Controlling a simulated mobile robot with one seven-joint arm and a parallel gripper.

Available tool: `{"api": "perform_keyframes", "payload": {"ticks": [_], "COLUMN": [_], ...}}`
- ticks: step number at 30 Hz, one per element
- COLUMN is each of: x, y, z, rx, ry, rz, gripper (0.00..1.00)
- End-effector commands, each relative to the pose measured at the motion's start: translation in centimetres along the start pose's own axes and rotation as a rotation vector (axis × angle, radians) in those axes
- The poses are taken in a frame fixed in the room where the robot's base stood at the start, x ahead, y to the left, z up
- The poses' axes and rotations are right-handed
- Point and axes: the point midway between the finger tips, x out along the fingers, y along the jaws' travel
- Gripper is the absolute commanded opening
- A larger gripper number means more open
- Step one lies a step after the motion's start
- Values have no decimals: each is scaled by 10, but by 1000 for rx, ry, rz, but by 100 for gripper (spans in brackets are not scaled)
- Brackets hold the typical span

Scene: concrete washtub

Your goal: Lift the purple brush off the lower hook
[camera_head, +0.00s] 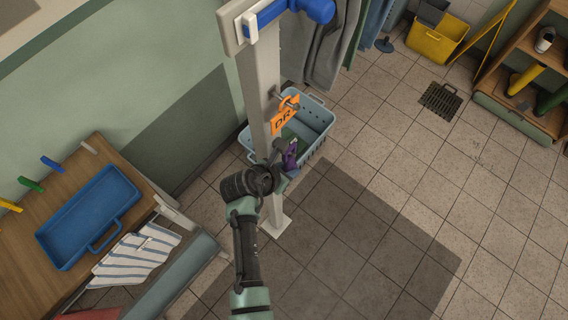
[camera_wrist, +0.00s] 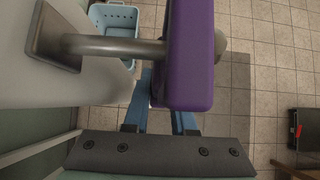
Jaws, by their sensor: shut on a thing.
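The purple brush (camera_head: 291,154) is by the pale post, low down, partly behind my gripper. In the wrist view its purple body (camera_wrist: 190,55) fills the top middle. The lower hook (camera_wrist: 115,46) is a grey metal rod on a square plate fixed to the post. The rod runs to the brush's left side, and a rounded end (camera_wrist: 221,45) shows on its right, so the brush is still on the hook. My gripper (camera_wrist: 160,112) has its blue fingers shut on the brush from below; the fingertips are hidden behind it. It also shows in the head view (camera_head: 284,168).
An orange tag (camera_head: 286,116) hangs on a hook higher on the post (camera_head: 252,85). A light blue crate (camera_head: 318,115) stands behind the post. A bench with a blue tray (camera_head: 88,218) is at left. Tiled floor (camera_head: 430,215) to the right is free.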

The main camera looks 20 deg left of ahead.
Motion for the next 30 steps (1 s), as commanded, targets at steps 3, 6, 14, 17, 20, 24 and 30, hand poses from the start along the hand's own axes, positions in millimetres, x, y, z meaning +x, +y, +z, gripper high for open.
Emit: {"api": "perform_keyframes", "payload": {"ticks": [3, 6, 14, 17, 20, 24, 30], "x": [-2, -2, -4, -4, -4, -4, -6], "y": [-6, -10, -20, -24, -26, -29, -42], "z": [2, 2, 3, 3, 3, 3, 5], "rx": [0, 0, 0, 0, 0, 0, 1], "ry": [0, 0, 0, 0, 0, 0, 2], "rz": [-1, -2, -1, -1, -1, -1, -3], "gripper": [0, 0, 0, 0, 0, 0, 0]}}
